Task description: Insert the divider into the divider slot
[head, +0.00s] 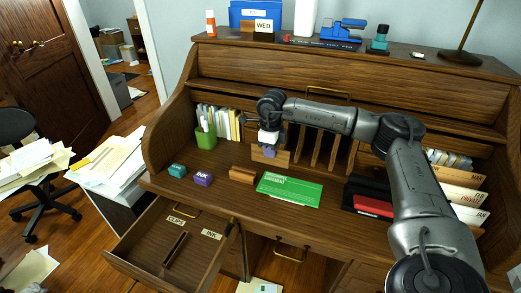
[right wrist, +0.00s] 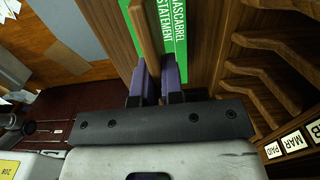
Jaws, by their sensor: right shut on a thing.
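My right gripper (head: 269,147) is shut on the divider, a thin light-brown wooden panel (head: 284,158), and holds it upright above the back of the desktop, in front of the cubbyholes. In the right wrist view the purple fingers (right wrist: 159,80) pinch the divider (right wrist: 146,35) from both sides. The open drawer (head: 130,258) at the lower left has a short dark slot (head: 176,248) in its floor, which looks like the divider slot. The divider is well apart from the drawer. My left gripper is out of view.
A teal box (head: 177,170), a purple INK box (head: 203,179), a brown block (head: 242,175) and a green statement (head: 288,190) lie on the desktop. A green file holder (head: 205,138) stands behind. A black tray (head: 352,189) is at right. Space above the drawer is clear.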

